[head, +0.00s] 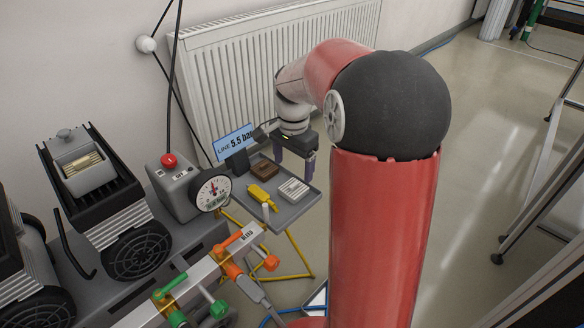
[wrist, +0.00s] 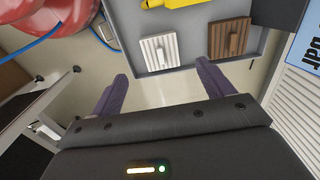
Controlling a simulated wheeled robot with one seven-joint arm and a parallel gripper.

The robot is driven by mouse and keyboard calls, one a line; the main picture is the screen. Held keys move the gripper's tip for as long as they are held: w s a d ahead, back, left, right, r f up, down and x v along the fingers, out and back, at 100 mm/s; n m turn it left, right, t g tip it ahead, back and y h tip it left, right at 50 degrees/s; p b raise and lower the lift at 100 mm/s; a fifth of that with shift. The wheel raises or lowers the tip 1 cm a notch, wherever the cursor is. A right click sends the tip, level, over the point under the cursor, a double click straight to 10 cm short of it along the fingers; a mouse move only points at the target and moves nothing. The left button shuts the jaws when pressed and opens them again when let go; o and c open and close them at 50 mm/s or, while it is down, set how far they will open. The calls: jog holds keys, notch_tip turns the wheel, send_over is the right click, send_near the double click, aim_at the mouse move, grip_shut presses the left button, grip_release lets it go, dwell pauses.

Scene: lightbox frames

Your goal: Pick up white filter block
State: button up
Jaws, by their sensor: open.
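The white filter block (head: 294,188) is a ribbed white square lying on a grey tray (head: 285,215), near the tray's right side. It also shows in the wrist view (wrist: 158,52), near the tray's edge, left of a brown block. My gripper (head: 296,160) is open and empty at the tray's far right edge. In the wrist view my gripper's two purple fingers (wrist: 163,75) stand apart. I see no contact between fingers and block.
A brown block (head: 264,168) and a yellow object (head: 261,195) share the tray with the white block. A sign reading "LINE 5.5 bar" (head: 233,143) stands behind. A gauge (head: 213,190) and orange-handled valves (head: 235,262) are at the left. A white radiator (head: 235,80) is on the wall.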

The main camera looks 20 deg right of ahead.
aim_at(294, 185)
notch_tip(294, 185, down, 8)
jog(key=shift+w+d+b, duration=0.1)
jog(key=shift+d+b, duration=0.05)
jog(key=shift+b, duration=0.55)
jog(key=c, duration=1.1)
jog(key=shift+o, duration=0.2)
jog(key=shift+r, duration=0.1)
